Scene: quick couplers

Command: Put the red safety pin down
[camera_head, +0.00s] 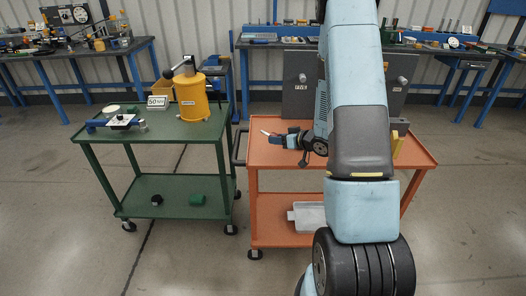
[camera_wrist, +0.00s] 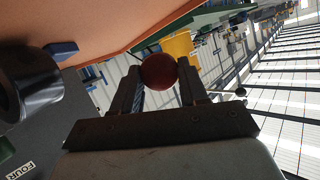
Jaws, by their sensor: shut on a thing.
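My gripper (camera_wrist: 160,82) is shut on the red safety pin (camera_wrist: 159,71); its round dark-red head shows between the two fingertips in the wrist view. The rest of the pin is hidden or cannot be made out. In the head view my gripper (camera_head: 280,139) is held sideways over the left part of the orange cart's top (camera_head: 256,157), pointing left. The pin is too small to make out there.
Grey upright panels (camera_head: 300,95) stand at the back of the orange cart. A pale tray (camera_head: 308,216) is on the orange cart's lower shelf.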

